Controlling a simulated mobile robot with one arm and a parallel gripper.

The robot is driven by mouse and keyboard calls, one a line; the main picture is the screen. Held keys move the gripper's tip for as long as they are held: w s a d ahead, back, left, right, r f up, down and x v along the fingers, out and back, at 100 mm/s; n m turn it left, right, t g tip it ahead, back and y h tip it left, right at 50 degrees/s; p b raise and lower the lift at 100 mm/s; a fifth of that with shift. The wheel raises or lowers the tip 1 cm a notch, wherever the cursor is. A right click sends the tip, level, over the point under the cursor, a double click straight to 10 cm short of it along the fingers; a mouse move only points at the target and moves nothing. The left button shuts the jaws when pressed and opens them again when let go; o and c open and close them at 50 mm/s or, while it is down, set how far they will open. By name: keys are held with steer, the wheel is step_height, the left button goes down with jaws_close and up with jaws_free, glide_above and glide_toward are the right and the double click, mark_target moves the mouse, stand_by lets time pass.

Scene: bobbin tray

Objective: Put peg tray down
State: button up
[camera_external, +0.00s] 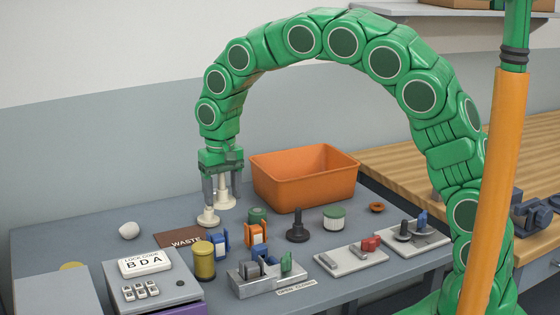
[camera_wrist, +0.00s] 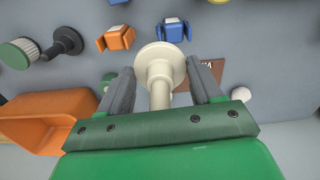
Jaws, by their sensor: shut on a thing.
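My gripper (camera_external: 222,193) is shut on a cream flanged peg (camera_external: 222,189), which is upright between the fingers at the back left of the grey table. In the wrist view the peg's round flange (camera_wrist: 153,58) shows beyond the fingertips of my gripper (camera_wrist: 163,78). A second cream round foot (camera_external: 208,217) shows on the table just below the left finger. I cannot tell whether it belongs to the held piece. No tray shows clearly in my gripper. Whether the held peg touches the table is unclear.
An orange bin (camera_external: 305,188) stands right of my gripper. Blue (camera_external: 219,238) and orange (camera_external: 256,234) blocks, a brown WASTE mat (camera_external: 182,238), a yellow cylinder (camera_external: 204,262) and a black peg (camera_external: 297,228) stand in front. A white lump (camera_external: 129,230) lies left.

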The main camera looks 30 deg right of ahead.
steer(key=w+d+r+m, duration=0.1)
steer(key=w+d+m, duration=0.15)
steer(key=d, duration=0.95)
steer(key=w+d+m, duration=0.2)
steer(key=d+m, duration=0.1)
steer(key=d, duration=1)
steer(key=w+d+r+m, duration=0.1)
steer(key=w+d+m, duration=0.2)
steer(key=d, duration=0.9)
steer(key=s+d+m, duration=0.2)
steer(key=s+d, duration=0.3)
steer(key=d, duration=0.6)
steer(key=s+d+m, duration=0.3)
steer(key=s+d, duration=0.3)
steer(key=d, duration=0.5)
steer(key=s+d+m, duration=0.2)
steer(key=s+d, duration=0.3)
steer(key=d, duration=0.5)
steer(key=w+d+f, duration=0.2)
steer(key=w, duration=0.1)
steer(key=w+d+f, duration=0.3)
steer(key=w, duration=0.1)
steer(key=w+d+f, duration=0.3)
steer(key=shift+w, duration=0.2)
steer(key=shift+w+d+f, duration=0.2)
steer(key=shift+w+f, duration=0.15)
steer(key=shift+f, duration=0.3)
steer(key=shift+w+f, duration=0.1)
steer(key=shift+f, duration=1.4)
steer(key=shift+f, duration=0.15)
